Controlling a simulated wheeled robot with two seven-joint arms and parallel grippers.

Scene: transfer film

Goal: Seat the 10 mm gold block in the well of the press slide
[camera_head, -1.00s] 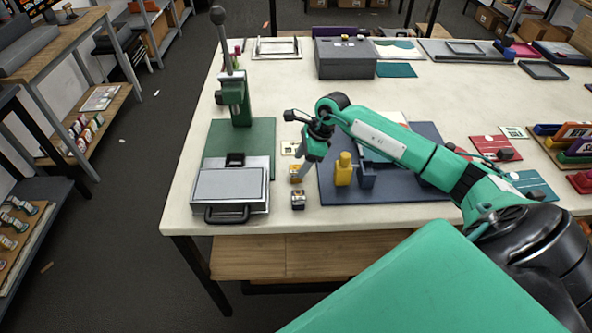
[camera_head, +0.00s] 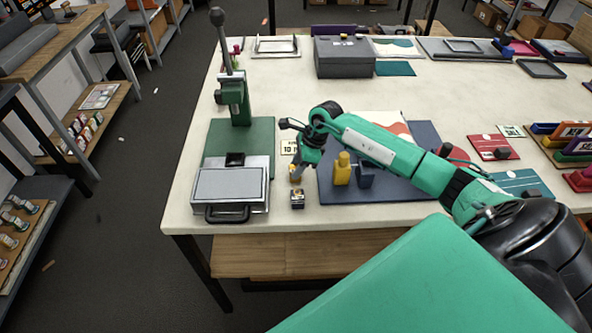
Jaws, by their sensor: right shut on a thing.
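My right gripper (camera_head: 297,173) reaches in from the right and points down near the table's front edge. It is shut on a small gold block (camera_head: 295,180), which the fingers mostly hide. The green hand press (camera_head: 237,100) stands at the left on a green base plate (camera_head: 262,140). I cannot make out the well clearly. My left gripper is not in view.
A dark block with a pale top (camera_head: 297,198) stands just in front of the gripper. A card marked 10 (camera_head: 289,147) lies behind it. A yellow piece (camera_head: 342,170) stands on the blue mat (camera_head: 400,188) to the right.

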